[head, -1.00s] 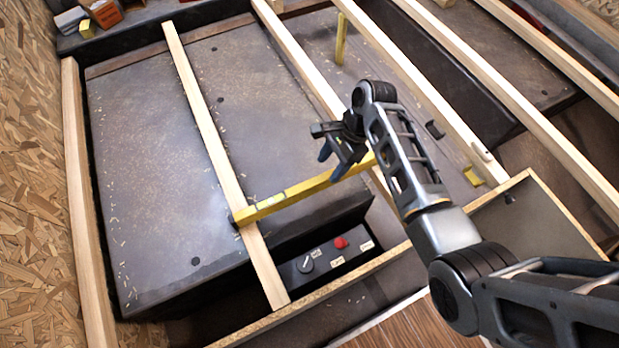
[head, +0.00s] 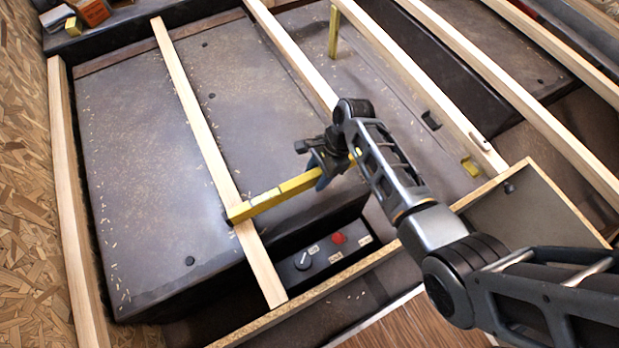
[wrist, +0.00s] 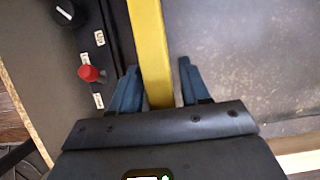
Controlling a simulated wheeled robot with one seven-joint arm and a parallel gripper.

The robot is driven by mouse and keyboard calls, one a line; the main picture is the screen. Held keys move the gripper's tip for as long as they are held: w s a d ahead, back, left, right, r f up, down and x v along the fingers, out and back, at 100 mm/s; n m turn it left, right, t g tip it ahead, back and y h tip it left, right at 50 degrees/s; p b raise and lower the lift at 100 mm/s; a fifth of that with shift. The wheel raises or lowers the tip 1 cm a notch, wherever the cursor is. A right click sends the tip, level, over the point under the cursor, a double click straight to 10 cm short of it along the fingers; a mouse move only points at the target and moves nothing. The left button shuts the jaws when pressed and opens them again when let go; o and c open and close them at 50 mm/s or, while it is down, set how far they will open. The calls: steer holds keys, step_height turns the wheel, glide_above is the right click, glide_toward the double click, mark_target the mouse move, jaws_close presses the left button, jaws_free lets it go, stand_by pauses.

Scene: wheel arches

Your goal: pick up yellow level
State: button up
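The yellow level (head: 272,199) is a long bar lying across the wooden slats, its left end resting on a slat above the dark box. It also shows in the wrist view (wrist: 150,50), running from the top edge down between my fingers. My gripper (head: 328,173) is over the right part of the level. In the wrist view my gripper (wrist: 158,80) is open, with one blue finger on each side of the bar. The left finger is close to it and a gap shows at the right finger. My arm hides part of the level's right end.
Pale wooden slats (head: 195,110) cross the area. A yellow post (head: 333,32) stands farther back. Small boxes (head: 90,11) lie at the upper left.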

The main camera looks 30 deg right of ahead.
jaws_close()
steer(key=shift+r, duration=0.15)
stand_by(0.4)
